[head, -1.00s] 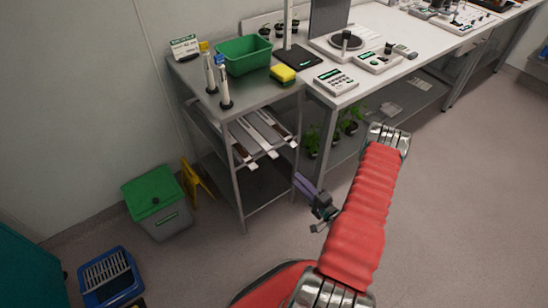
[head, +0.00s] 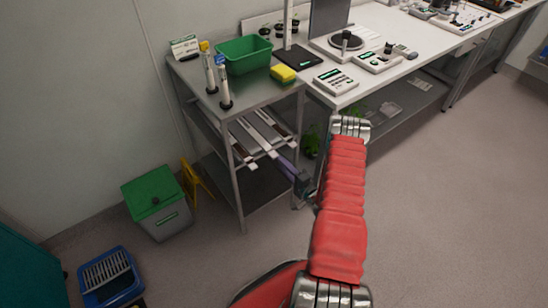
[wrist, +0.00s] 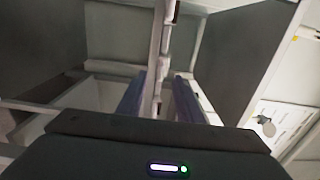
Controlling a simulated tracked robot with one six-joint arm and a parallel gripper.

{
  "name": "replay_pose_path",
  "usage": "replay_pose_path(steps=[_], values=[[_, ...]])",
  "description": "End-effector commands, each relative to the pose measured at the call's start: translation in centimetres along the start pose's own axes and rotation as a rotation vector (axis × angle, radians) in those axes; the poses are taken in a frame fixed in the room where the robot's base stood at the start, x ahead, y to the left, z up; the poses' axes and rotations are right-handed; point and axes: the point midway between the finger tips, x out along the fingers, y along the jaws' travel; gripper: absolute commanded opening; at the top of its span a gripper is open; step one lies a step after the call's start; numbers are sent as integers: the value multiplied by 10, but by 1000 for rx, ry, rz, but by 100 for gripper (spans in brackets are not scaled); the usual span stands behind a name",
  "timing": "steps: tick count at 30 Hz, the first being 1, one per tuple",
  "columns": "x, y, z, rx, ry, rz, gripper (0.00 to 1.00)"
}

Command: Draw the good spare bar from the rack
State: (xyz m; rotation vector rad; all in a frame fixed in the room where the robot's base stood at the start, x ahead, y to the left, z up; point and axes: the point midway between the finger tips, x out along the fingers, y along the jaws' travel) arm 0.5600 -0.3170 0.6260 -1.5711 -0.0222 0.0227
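Several long light bars lie side by side on the rack's upper shelf, their ends sticking out over its front edge in the head view. The left bar (head: 240,150) and the right bar (head: 274,124) show brown patches; the middle bar (head: 258,136) looks plain and pale. My gripper (head: 286,163) is just in front of and below the bar ends. In the wrist view its two blue-purple fingers (wrist: 160,80) are apart. A pale upright strip (wrist: 159,52) shows between them; I cannot tell whether it is a bar or part of the rack.
A lidded grey bin (head: 160,212) and a yellow stand (head: 196,182) are at left. A white bench (head: 430,40) adjoins at right. Floor at right is clear.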

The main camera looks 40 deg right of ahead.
Motion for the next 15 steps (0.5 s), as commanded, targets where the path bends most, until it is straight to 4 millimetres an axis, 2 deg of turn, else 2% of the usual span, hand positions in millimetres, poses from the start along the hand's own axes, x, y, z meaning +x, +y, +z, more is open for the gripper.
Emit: replay_pose_path(steps=[15], values=[[55,0,0,-1,-1,-1,33]])
